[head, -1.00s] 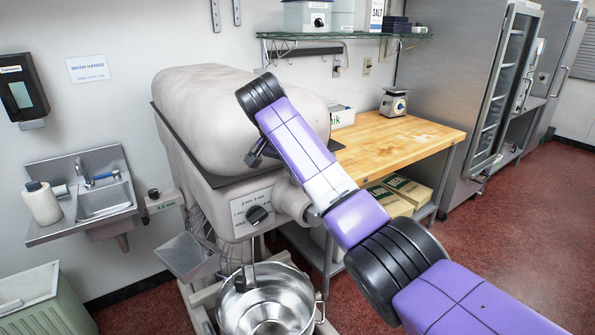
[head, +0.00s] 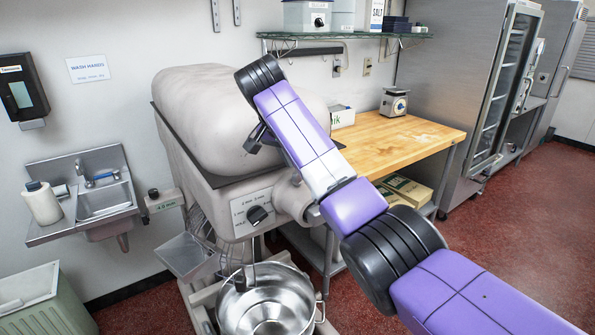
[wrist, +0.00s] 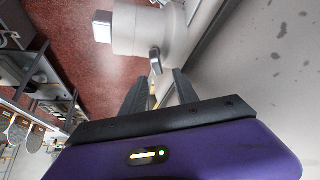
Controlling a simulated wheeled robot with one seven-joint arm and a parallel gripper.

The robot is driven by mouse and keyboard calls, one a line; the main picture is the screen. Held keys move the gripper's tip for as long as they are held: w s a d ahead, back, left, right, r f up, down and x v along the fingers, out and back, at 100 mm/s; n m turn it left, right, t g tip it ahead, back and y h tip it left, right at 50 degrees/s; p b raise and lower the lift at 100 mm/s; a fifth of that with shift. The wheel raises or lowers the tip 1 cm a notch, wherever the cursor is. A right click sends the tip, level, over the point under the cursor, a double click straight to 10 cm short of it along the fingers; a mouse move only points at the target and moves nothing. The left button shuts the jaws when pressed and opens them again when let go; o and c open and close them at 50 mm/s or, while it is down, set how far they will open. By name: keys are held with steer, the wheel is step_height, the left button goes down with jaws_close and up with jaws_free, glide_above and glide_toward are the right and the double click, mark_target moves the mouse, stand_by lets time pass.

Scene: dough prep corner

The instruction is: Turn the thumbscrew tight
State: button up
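The thumbscrew (wrist: 155,62) shows in the wrist view as a small grey tab with a dark side, standing out from the pale round hub (wrist: 133,32) of the mixer. My gripper (wrist: 159,78) is open, with its two dark fingers apart and pointing toward the tab. The tab lies just ahead of the gap between the fingertips; I cannot tell whether they touch it. In the head view my gripper (head: 251,147) is partly hidden by my purple arm, in front of the mixer (head: 195,105). The thumbscrew cannot be made out there.
The mixer's steel bowl (head: 265,308) stands below its head. A wooden-topped table (head: 395,145) with a scale (head: 394,103) is behind on the right. A hand sink (head: 105,199) is on the left wall. Red floor is open at the right.

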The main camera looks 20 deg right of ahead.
steer(key=shift+r, duration=3.55)
steer(key=shift+a, duration=0.1)
